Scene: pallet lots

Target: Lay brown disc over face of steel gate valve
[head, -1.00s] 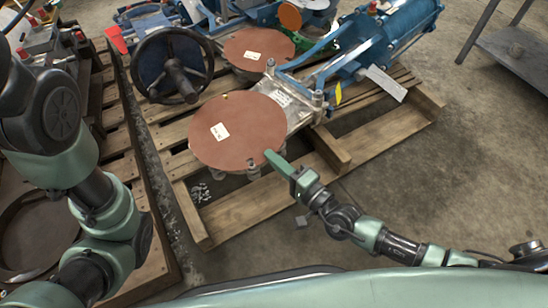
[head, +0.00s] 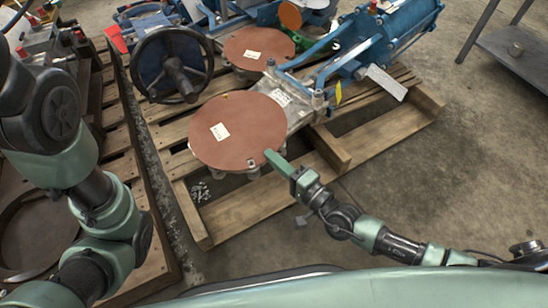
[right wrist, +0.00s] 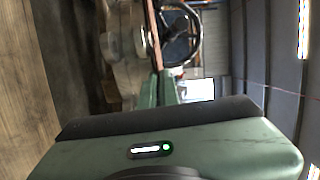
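A round brown disc (head: 240,120) with a white label lies roughly flat over the round end of the steel gate valve (head: 297,112), hiding most of that face. Bolt ends show at the disc's far and near edges. The valve lies on a wooden pallet, its blue actuator (head: 400,35) toward the back right. My right gripper (head: 272,157) is at the disc's near right edge. In the right wrist view, the disc (right wrist: 155,40) appears edge-on, running down between the close-set green fingers (right wrist: 158,88). My left arm shows at the left; its gripper is outside the view.
Another brown disc (head: 259,48) with a label lies behind. A black handwheel (head: 172,66) stands at the back left. A pallet with a dark ring (head: 25,235) lies at the left. A grey table (head: 515,45) stands at far right. The floor at right is clear.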

